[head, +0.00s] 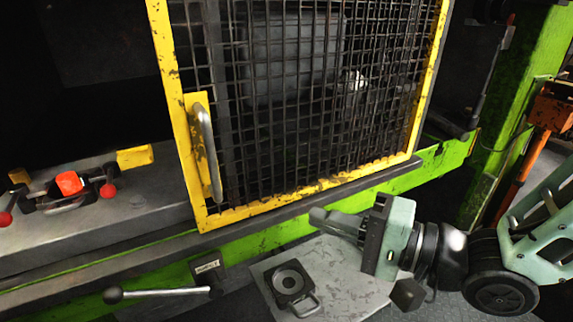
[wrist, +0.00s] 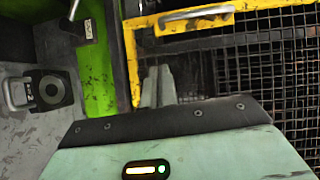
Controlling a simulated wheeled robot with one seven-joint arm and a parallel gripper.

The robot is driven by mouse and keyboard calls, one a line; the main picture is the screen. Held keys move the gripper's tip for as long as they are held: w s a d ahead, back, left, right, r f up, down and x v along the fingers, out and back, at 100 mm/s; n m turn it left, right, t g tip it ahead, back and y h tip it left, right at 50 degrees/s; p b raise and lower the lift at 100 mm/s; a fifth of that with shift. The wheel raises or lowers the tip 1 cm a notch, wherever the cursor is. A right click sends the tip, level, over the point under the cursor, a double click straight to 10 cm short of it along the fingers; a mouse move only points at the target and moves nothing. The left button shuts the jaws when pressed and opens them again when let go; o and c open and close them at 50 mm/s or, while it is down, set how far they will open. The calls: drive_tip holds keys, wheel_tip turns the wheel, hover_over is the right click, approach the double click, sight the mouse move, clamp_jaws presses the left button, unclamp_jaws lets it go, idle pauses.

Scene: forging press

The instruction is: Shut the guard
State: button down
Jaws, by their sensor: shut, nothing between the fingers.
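The guard (head: 300,190) is a mesh panel in a scuffed yellow frame on the front of the press. It covers the middle and right of the press opening; the left part is uncovered. Its upright grey bar handle (head: 206,152) is on the left frame edge. In the wrist view the handle (wrist: 197,15) shows at the top, on the yellow frame (wrist: 190,42). My gripper (head: 318,217) is shut and empty, pointing left, low in front of the guard's bottom rail and right of the handle. Its closed fingers (wrist: 157,82) overlap the frame in the wrist view; I cannot tell whether they touch.
A glowing orange-red piece (head: 69,183) lies among red-knobbed clamps on the press bed (head: 140,205) at left. A lever (head: 165,293) sticks out at the lower front. A grey plate (head: 345,285) bears a dark block with a ring (head: 288,281). A green post (head: 520,90) stands at right.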

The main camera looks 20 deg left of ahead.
drive_tip(key=s+a+p, duration=0.1)
drive_tip(key=a+p, duration=0.5)
drive_tip(key=a, duration=0.6)
drive_tip(key=shift+s+a+r+m+y, duration=0.25)
drive_tip(key=shift+a+r+m+y, duration=0.05)
drive_tip(key=shift+a+r, duration=0.1)
